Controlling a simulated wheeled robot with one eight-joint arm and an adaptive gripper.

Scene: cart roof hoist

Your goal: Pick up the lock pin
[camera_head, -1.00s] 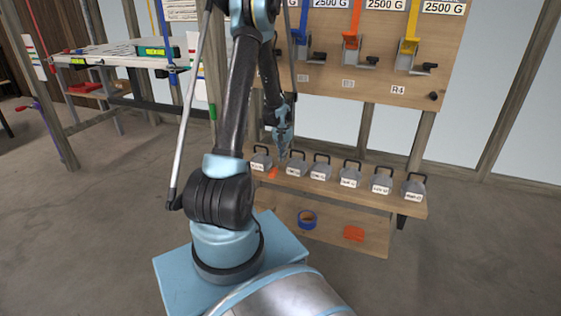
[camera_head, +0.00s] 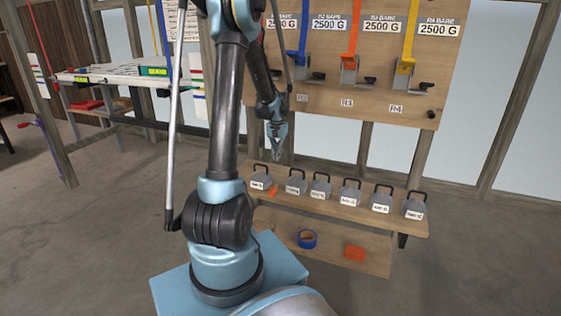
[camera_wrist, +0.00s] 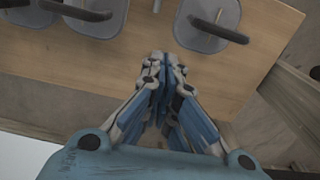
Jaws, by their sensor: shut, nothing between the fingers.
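My gripper (camera_head: 277,156) is shut and empty above the shelf, near the gap between the two leftmost weights. In the wrist view its fingertips (camera_wrist: 164,60) meet over bare wood. A small thin grey peg-like piece (camera_wrist: 157,5) shows at the top edge of the wrist view, between two weights and ahead of the fingers. I cannot tell whether it is the lock pin. No piece can be clearly made out as the lock pin in the head view.
Several grey handled weights (camera_head: 321,187) stand in a row on the wooden shelf (camera_head: 285,199). A blue tape roll (camera_head: 307,239) and an orange piece (camera_head: 355,252) lie on the lower board. Behind is an upright board (camera_head: 385,103) with straps and cleats. A wooden post (camera_wrist: 285,100) is right of the shelf.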

